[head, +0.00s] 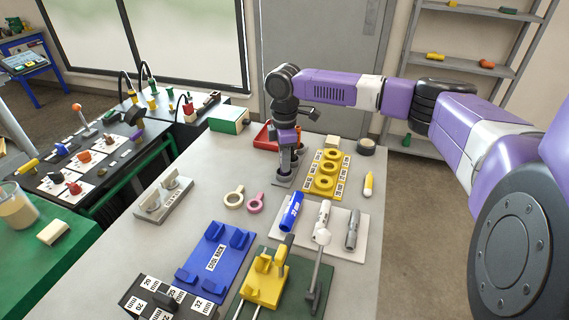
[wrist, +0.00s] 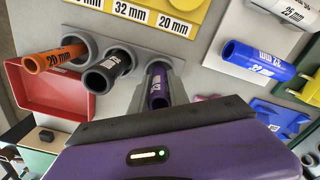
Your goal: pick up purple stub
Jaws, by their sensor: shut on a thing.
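The purple stub (wrist: 157,88) is a short tube with a white label. It stands at the right end of a grey holder (wrist: 136,58), at or in its last socket; whether it is lifted clear is hard to tell. My gripper (wrist: 158,112) is shut on the purple stub, and its dark jaw edge hides the near part. In the head view, my gripper (head: 297,140) points down over the grey holder (head: 284,182) at the back of the table, and the stub is mostly hidden.
A black stub (wrist: 108,70) and an orange 20 mm stub (wrist: 55,60) stand beside it in the holder. A red tray (head: 265,137) lies behind, and a yellow ring rack (head: 345,175) is close on the right. Blue, white and grey pipes lie nearer the front.

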